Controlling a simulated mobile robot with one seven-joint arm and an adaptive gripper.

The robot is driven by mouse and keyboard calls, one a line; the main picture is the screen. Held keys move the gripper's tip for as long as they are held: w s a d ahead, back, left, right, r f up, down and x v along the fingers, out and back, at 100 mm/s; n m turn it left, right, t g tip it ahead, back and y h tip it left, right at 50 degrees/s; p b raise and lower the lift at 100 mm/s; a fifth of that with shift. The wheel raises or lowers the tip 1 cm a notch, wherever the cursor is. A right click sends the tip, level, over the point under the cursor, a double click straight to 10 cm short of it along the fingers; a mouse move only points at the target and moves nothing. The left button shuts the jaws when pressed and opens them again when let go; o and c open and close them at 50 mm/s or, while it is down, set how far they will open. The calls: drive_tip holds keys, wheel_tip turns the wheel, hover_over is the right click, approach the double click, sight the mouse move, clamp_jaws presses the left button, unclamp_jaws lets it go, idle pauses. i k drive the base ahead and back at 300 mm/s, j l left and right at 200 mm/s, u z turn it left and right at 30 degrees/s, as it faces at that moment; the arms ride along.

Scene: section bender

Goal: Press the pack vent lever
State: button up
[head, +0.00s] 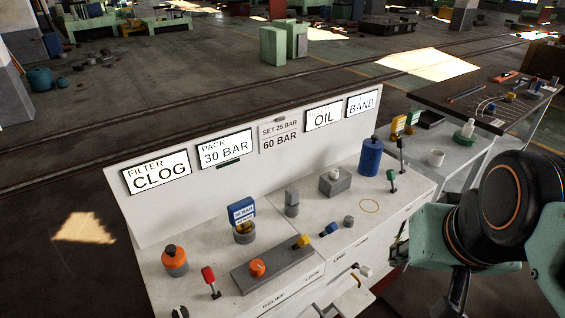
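A white bench console (225,225) with a sloped sign panel stands in the middle of the head view. A red-knobbed lever (208,278) stands upright at its front left. The lever labels are not readable, so I cannot tell which is the pack vent lever. A "PACK 30 BAR" sign (226,149) is lit on the panel. My arm fills the right edge, apart from these levers in the picture; my gripper's fingertips cannot be made out.
An orange-topped knob (174,259), a grey block (272,270) with an orange knob, a grey box (335,182) and a blue cylinder (370,157) crowd the console top. A dark table (470,112) with small parts is at the right. Open floor lies behind.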

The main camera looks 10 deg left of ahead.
sight(208, 277)
drive_tip(key=k+j+z, duration=0.1)
drive_tip(key=z, duration=0.25)
drive_tip(key=k+z, duration=0.2)
drive_tip(key=z, duration=0.15)
drive_tip(key=k+z, duration=0.15)
drive_tip(key=z, duration=0.2)
drive_tip(key=k+j+z, duration=0.1)
drive_tip(key=k+z, duration=0.5)
drive_tip(key=z, duration=0.15)
drive_tip(key=k+z, duration=0.75)
drive_tip(key=k+j+z, duration=0.2)
drive_tip(key=k+z, duration=0.2)
drive_tip(key=k, duration=0.2)
drive_tip(key=k+j+u, duration=0.2)
drive_tip(key=k+j, duration=0.35)
drive_tip(key=k+j+u, duration=0.2)
drive_tip(key=j, duration=0.15)
drive_tip(key=j+u, duration=0.15)
drive_tip(key=j, duration=0.25)
drive_tip(key=k+j+u, duration=0.15)
drive_tip(key=j, duration=0.25)
drive_tip(key=j+u, duration=0.15)
drive_tip(key=j, duration=0.2)
drive_tip(key=i+j+u, duration=0.1)
drive_tip(key=i+j, duration=0.2)
drive_tip(key=j, duration=0.1)
